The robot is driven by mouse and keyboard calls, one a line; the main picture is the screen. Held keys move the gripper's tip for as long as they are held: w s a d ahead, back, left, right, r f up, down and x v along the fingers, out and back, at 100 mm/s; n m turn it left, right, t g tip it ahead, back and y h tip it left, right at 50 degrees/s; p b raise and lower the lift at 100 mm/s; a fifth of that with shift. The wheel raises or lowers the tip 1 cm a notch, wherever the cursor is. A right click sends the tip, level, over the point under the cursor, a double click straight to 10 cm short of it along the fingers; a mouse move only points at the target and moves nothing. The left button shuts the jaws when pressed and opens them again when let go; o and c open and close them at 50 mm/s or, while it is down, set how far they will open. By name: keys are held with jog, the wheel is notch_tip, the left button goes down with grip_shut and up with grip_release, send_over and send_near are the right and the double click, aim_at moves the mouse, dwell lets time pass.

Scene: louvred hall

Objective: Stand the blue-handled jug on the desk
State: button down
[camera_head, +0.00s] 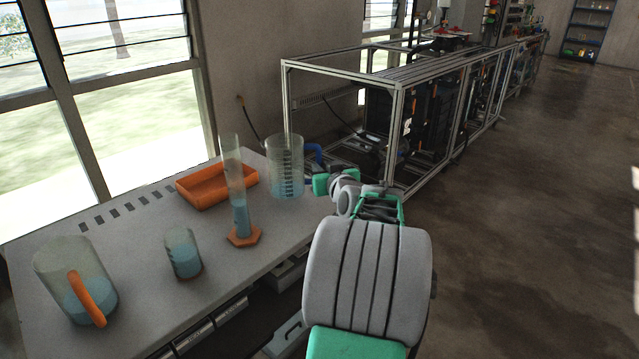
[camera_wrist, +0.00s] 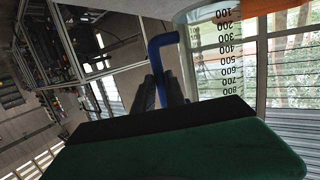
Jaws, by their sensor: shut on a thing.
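The blue-handled jug (camera_head: 285,168) is a clear graduated cylinder-shaped vessel with bluish liquid low inside. It is upright at the far right end of the desk (camera_head: 140,225); I cannot tell if its base touches the top. My gripper (camera_head: 311,183) is to the right of the jug and shut on its blue handle (camera_head: 314,152). In the wrist view the dark fingers (camera_wrist: 159,88) close around the blue handle (camera_wrist: 162,45), and the jug's scale numbers (camera_wrist: 226,50) show on its wall.
An orange tray (camera_head: 205,203) and a tall measuring cylinder (camera_head: 240,220) on an orange foot stand left of the jug. A small beaker (camera_head: 183,255) and an orange-handled jug (camera_head: 62,262) stand nearer. A metal frame rack (camera_head: 400,100) is behind. Bare desk lies between the items.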

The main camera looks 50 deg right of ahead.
jog(key=shift+w+d+f+b, duration=0.1)
jog(key=shift+w+f, duration=0.05)
jog(key=shift+f, duration=0.55)
jog(key=shift+w+d+f+b, duration=0.1)
jog(key=shift+w+f, duration=0.1)
jog(key=shift+f, duration=0.5)
jog(key=shift+w+d+f+b, duration=0.1)
jog(key=shift+w+f, duration=0.05)
jog(key=shift+f, duration=0.65)
jog(key=c, duration=1.4)
grip_release()
jog(key=shift+a, duration=0.1)
jog(key=shift+s+r, duration=0.2)
jog(key=shift+s, duration=0.1)
jog(key=v, duration=1.1)
jog(key=shift+s+a+p, duration=0.15)
jog(key=shift+a+p, duration=0.1)
jog(key=shift+p, duration=0.1)
